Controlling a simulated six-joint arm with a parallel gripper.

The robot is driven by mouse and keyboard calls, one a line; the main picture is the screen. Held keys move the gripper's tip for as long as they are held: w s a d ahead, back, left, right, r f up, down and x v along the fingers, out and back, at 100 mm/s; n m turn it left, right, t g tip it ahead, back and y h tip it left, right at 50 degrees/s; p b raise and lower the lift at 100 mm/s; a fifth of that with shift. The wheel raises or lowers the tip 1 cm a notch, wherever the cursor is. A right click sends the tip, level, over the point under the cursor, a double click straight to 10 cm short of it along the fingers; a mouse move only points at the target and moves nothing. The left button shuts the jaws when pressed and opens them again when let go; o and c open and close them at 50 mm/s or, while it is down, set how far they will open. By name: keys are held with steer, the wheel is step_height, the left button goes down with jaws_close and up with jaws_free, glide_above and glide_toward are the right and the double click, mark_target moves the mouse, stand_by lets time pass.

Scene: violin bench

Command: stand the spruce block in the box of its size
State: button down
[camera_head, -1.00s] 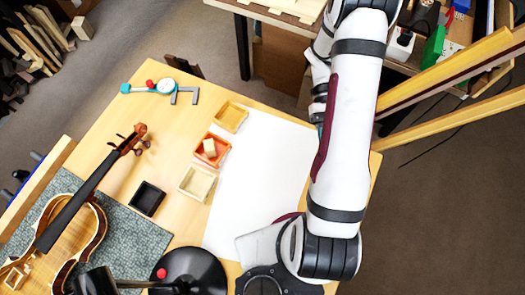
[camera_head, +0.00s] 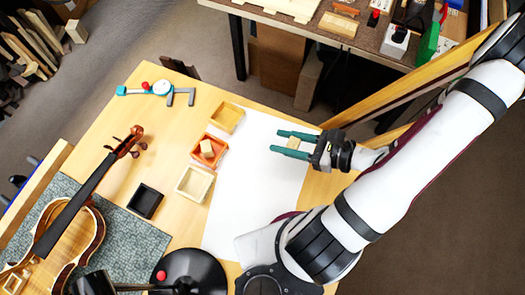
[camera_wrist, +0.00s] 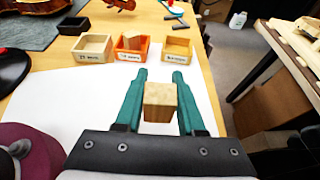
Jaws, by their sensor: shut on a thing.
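My gripper (camera_head: 290,144) has green fingers and is shut on a small pale wooden block, the spruce block (camera_wrist: 160,101), held between the fingers above the white sheet. The block also shows in the head view (camera_head: 293,143). An orange box (camera_head: 209,151) holds another small wooden block (camera_head: 207,148). A cream box (camera_head: 194,184) and a yellow box (camera_head: 226,118) stand on either side of it and look empty. A black box (camera_head: 145,201) stands to the left. The boxes carry front labels in the wrist view, too small to read surely.
A violin (camera_head: 72,232) lies on a grey-green mat (camera_head: 135,240) at the left. A teal and grey gauge-like tool (camera_head: 160,88) lies at the table's far edge. The white sheet (camera_head: 240,190) is clear between gripper and boxes. A black round base (camera_head: 190,272) stands at the front.

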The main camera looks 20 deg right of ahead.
glide_above(263, 154)
step_height(263, 154, down, 3)
steer(key=shift+s+f, duration=0.1)
steer(key=shift+f, duration=0.05)
step_height(263, 154, down, 3)
steer(key=shift+f, duration=0.45)
steer(key=c, duration=0.5)
jaws_free()
